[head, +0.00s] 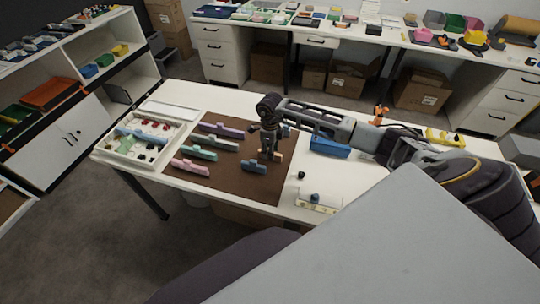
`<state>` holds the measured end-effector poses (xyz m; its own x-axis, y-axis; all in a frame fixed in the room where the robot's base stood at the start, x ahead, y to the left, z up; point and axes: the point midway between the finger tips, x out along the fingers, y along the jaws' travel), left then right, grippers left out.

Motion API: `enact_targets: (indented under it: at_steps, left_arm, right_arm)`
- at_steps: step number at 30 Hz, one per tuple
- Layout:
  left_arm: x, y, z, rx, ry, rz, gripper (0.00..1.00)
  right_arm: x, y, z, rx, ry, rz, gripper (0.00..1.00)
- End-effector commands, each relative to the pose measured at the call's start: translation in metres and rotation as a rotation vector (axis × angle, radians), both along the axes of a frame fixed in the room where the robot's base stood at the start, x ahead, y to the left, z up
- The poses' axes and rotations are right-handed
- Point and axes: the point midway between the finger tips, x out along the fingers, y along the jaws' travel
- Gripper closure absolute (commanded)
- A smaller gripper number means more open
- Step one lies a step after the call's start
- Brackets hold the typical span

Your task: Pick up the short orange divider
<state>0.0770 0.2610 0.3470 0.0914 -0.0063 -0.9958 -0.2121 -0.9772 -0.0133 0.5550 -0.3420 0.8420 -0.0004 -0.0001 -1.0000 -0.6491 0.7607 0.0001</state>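A short orange-tan piece (277,157), which looks like the short orange divider, shows on the brown mat (235,180) beside and partly behind my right gripper's fingers. My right gripper (268,153) points down over the mat at this piece, its arm reaching in from the right. The fingers hide much of the piece. I cannot tell whether they are closed on it or whether it is lifted. My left gripper is not in view.
Purple (221,130), green (198,152), pink (190,167) and blue (253,167) dividers lie near on the mat. A white tray (162,163) of small parts is at the left. A blue box (329,147) stands right of the gripper. The mat's front is clear.

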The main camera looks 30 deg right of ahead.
Motion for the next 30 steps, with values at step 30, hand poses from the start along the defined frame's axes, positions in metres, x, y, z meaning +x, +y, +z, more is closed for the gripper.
enact_targets:
  at_steps: [30]
  left_arm:
    - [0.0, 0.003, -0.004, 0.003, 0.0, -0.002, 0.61]
  right_arm:
    - [0.001, 0.0, 0.024, 0.0, -0.004, 0.001, 1.0]
